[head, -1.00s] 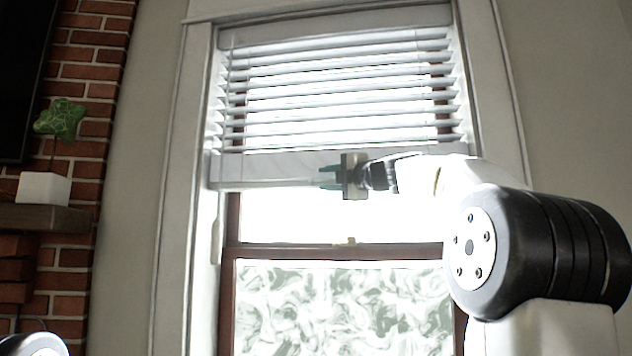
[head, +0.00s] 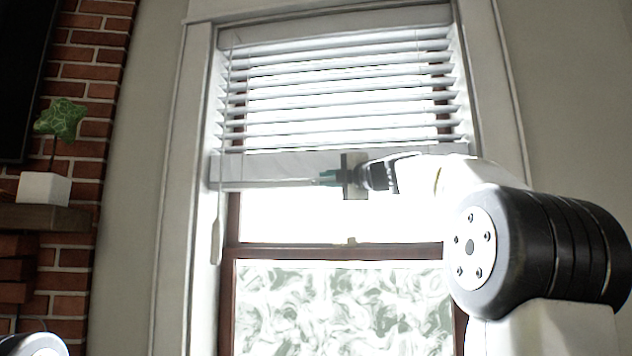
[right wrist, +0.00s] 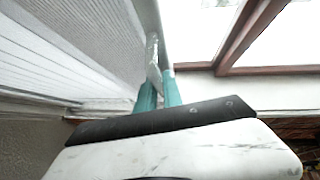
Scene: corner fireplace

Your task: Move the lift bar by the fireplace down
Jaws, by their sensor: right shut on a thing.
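The lift bar (head: 270,168) is the pale bottom rail of a white window blind. It hangs across the upper part of the window, with the slats open above it. My right gripper (head: 328,179) reaches in from the right. Its teal fingers are shut on the lower edge of the bar, near the bar's middle. In the right wrist view, the two fingers (right wrist: 159,92) sit close on either side of the bar's pale edge (right wrist: 154,60). The fingertips are partly hidden by the bar. My left gripper is out of view.
A brick fireplace wall (head: 95,75) stands at the left, with a mantel (head: 45,217) bearing a white pot (head: 43,189) and green plant (head: 61,118). A cord with a pale pull (head: 216,242) hangs at the window's left.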

